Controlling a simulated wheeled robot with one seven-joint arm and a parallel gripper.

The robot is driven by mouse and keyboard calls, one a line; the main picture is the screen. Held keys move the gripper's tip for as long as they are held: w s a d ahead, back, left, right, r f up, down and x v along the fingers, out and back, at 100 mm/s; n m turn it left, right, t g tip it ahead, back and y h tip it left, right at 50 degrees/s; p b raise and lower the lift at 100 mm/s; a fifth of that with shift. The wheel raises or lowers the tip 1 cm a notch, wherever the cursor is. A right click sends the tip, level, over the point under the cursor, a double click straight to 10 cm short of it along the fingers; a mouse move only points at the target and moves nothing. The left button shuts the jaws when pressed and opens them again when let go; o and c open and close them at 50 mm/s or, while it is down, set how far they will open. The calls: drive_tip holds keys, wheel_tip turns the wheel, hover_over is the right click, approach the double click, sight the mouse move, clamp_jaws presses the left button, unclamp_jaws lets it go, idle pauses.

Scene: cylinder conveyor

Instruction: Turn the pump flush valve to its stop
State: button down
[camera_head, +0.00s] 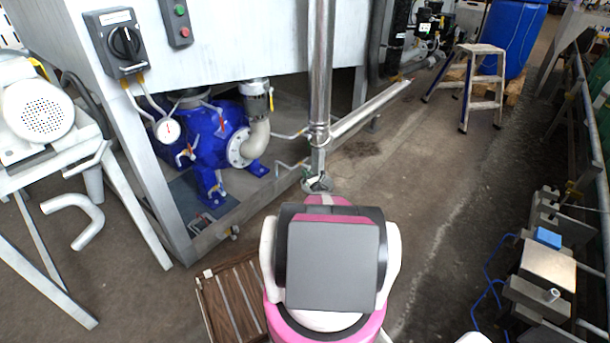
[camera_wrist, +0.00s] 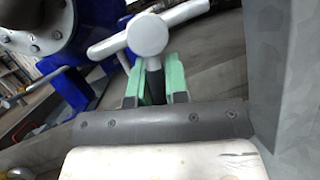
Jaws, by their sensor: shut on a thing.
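In the wrist view a pale grey-white valve handle (camera_wrist: 148,34) with a round hub and spokes fills the upper middle. One spoke points left and one points up to the right. The blue pump (camera_head: 215,132) stands under the steel cabinet in the head view. Part of it, with a bolted grey flange (camera_wrist: 38,32), shows at left in the wrist view. In the head view my arm largely hides the fingers, and the grip cannot be made out there.
A vertical steel pipe (camera_head: 320,70) rises just beyond my arm. A flat grey surface (camera_wrist: 285,80) stands close to the right of my gripper in the wrist view. A slatted brown mat (camera_head: 240,297) lies at lower left. The floor to the right, toward the step stool (camera_head: 478,85), is clear.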

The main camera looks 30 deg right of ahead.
drive_tip(key=shift+w+d+n+y, duration=0.1)
drive_tip(key=shift+d+n+y, duration=0.15)
drive_tip(key=shift+n+y, duration=0.45)
drive_tip(key=shift+w+d+n+y, duration=0.1)
drive_tip(key=shift+d+n+y, duration=0.15)
drive_tip(key=shift+n, duration=0.75)
drive_tip(key=shift+n+y, duration=0.25)
drive_tip(key=shift+n, duration=0.05)
drive_tip(key=c, duration=1.4)
unclamp_jaws()
